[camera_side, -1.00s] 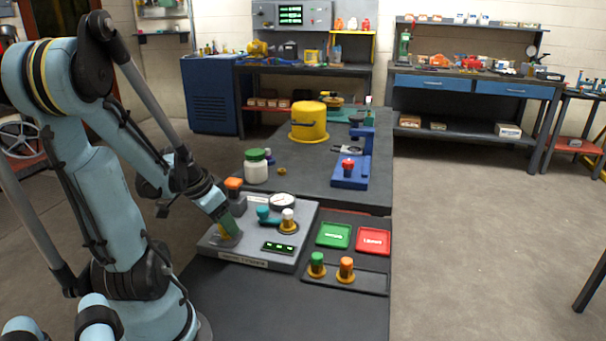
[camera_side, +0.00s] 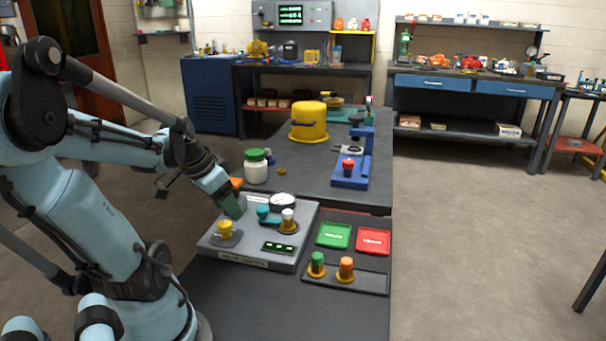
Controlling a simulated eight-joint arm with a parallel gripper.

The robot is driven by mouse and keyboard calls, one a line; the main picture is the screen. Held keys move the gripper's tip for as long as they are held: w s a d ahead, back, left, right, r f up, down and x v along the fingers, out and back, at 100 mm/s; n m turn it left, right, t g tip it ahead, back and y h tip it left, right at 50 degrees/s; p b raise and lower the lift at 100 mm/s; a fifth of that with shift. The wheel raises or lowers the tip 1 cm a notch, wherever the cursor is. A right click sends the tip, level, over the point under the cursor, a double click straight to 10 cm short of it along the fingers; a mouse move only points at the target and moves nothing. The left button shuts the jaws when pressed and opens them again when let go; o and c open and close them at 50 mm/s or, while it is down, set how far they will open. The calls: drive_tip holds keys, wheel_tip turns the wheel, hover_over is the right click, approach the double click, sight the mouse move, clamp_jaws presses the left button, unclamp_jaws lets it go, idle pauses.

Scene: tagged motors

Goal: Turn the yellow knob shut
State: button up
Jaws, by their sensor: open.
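The yellow knob (camera_side: 225,229) stands upright at the left front of the grey panel box (camera_side: 262,240), on a darker base plate. It is fully in view and nothing touches it. My gripper (camera_side: 237,212) is above and just behind the knob, to its upper right in the picture, apart from it. Its green fingers point down toward the panel and seem empty. The gap between the fingers is hard to see from this side. The orange part at the panel's back left is partly hidden by my gripper.
The panel also bears a teal lever (camera_side: 265,213), a white-topped knob (camera_side: 288,217), a gauge (camera_side: 283,201) and a small display (camera_side: 278,247). A dark tray (camera_side: 350,279) with green and orange pegs lies to the right. A white jar with green lid (camera_side: 256,168) stands behind.

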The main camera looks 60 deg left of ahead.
drive_tip(key=w+d+r, duration=0.3)
drive_tip(key=d+r, duration=0.3)
drive_tip(key=d, duration=0.3)
drive_tip(key=shift+w, duration=0.25)
drive_tip(key=n+g+h, duration=0.1)
drive_tip(key=n+g, duration=0.3)
drive_tip(key=n, duration=1.4)
hover_over(225, 223)
drive_tip(key=shift+f, duration=5.65)
